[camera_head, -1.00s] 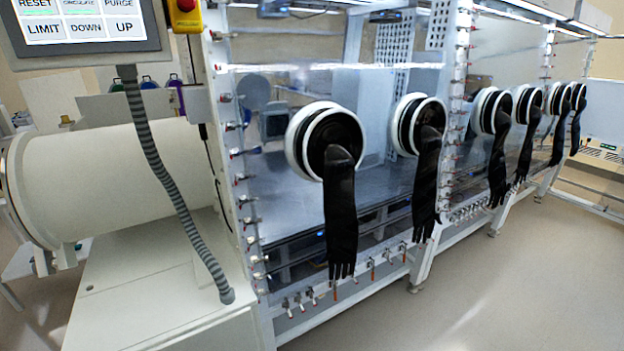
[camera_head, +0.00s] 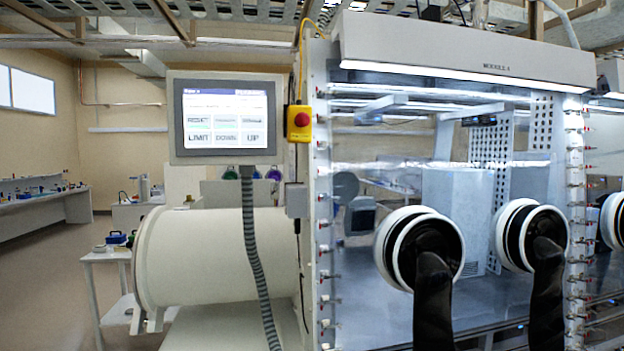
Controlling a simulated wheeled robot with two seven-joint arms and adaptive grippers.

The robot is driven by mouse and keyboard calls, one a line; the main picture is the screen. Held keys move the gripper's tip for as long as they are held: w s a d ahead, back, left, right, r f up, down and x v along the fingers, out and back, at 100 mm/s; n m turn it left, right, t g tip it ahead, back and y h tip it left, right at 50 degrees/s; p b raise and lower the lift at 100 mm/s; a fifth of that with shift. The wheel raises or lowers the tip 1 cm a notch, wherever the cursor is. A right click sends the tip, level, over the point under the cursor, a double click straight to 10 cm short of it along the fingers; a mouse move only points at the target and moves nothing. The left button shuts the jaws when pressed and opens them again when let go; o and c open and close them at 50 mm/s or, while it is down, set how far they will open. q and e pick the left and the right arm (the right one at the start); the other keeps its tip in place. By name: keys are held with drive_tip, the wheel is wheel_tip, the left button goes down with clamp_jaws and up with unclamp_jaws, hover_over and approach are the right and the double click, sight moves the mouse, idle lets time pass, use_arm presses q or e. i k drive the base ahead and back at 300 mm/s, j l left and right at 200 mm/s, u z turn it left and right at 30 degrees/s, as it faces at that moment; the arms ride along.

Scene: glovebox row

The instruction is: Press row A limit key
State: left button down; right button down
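The control panel (camera_head: 226,118) is a grey-framed touch screen on a stalk, left of the glovebox and above the white antechamber cylinder. Its screen shows two rows of keys. The LIMIT key (camera_head: 199,138) is at the lower left, under RESET (camera_head: 199,121). The DOWN key (camera_head: 226,138) is beside it and the UP key (camera_head: 252,138) is at the lower right. The small header text is too blurred to read fully, so I cannot tell the row from it. Neither of my grippers is in view.
A red emergency button on a yellow box (camera_head: 299,122) is just right of the panel. The white cylinder (camera_head: 205,257) and a ribbed grey hose (camera_head: 256,265) are below it. Black gloves (camera_head: 433,300) hang from the glovebox ports at right. Open floor (camera_head: 50,275) lies at left.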

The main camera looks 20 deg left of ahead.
sight(198, 138)
drive_tip(key=u, duration=1.4)
